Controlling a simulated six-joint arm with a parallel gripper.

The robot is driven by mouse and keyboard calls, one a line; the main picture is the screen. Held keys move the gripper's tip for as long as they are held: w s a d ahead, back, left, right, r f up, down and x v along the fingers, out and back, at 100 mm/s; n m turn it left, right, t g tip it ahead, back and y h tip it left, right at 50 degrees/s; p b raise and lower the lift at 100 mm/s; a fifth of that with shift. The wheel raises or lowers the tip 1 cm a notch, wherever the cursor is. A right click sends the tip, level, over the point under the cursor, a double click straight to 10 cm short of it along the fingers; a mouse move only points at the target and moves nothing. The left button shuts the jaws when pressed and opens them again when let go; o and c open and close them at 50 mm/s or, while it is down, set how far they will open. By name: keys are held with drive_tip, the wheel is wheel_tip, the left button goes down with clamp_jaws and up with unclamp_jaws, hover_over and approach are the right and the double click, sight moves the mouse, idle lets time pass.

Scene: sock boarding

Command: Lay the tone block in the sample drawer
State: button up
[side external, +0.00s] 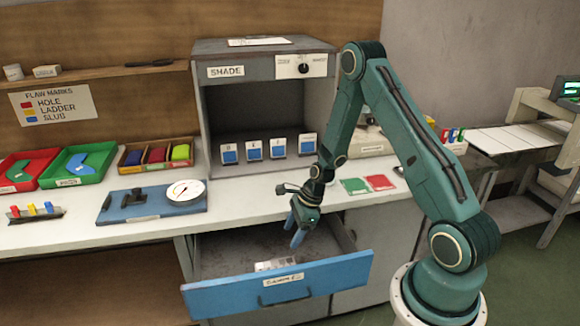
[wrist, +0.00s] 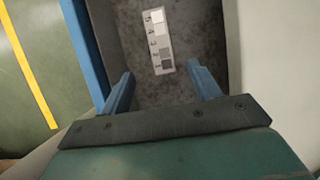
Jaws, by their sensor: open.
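The sample drawer (side external: 278,285) is pulled open below the counter, with a blue front and a labelled handle. The tone block (side external: 276,264), a pale strip with grey patches, lies on the drawer floor behind the front panel. In the wrist view the tone block (wrist: 158,42) shows its row of patches from white to dark grey, with marks beside them. My gripper (side external: 296,230) is above the open drawer, pointing down. In the wrist view its two blue fingers (wrist: 160,85) are spread apart and empty, with the block beyond their tips and clear of them.
A shade cabinet (side external: 265,110) stands on the counter behind, with several blue-marked cards inside. A blue board with a dial gauge (side external: 185,190) lies left of the drawer. Red and green trays (side external: 75,167) stand farther left. Green and red swatches (side external: 367,183) lie right. The drawer walls surround the block.

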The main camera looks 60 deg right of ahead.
drive_tip(key=shift+r, duration=0.15)
idle(0.5)
drive_tip(key=s+a+r+n+h, duration=0.15)
drive_tip(key=a+r+n, duration=0.25)
drive_tip(key=r+n, duration=0.55)
drive_tip(key=s+a+r+n+h, duration=0.1)
drive_tip(key=s+a+r+n, duration=0.2)
drive_tip(key=r, duration=1.1)
drive_tip(key=s+a+r+n+t, duration=0.1)
drive_tip(key=s+a+r+n, duration=0.2)
drive_tip(key=s+r+n, duration=0.2)
drive_tip(key=s+a+r+n+t, duration=0.1)
drive_tip(key=s+a+r+n, duration=0.1)
drive_tip(key=s+r+n, duration=0.4)
drive_tip(key=s+n, duration=0.3)
drive_tip(key=s, duration=0.2)
drive_tip(key=shift+s+a+h, duration=0.35)
drive_tip(key=shift+a, duration=0.05)
drive_tip(key=shift+n, duration=0.25)
drive_tip(key=shift+c, duration=0.2)
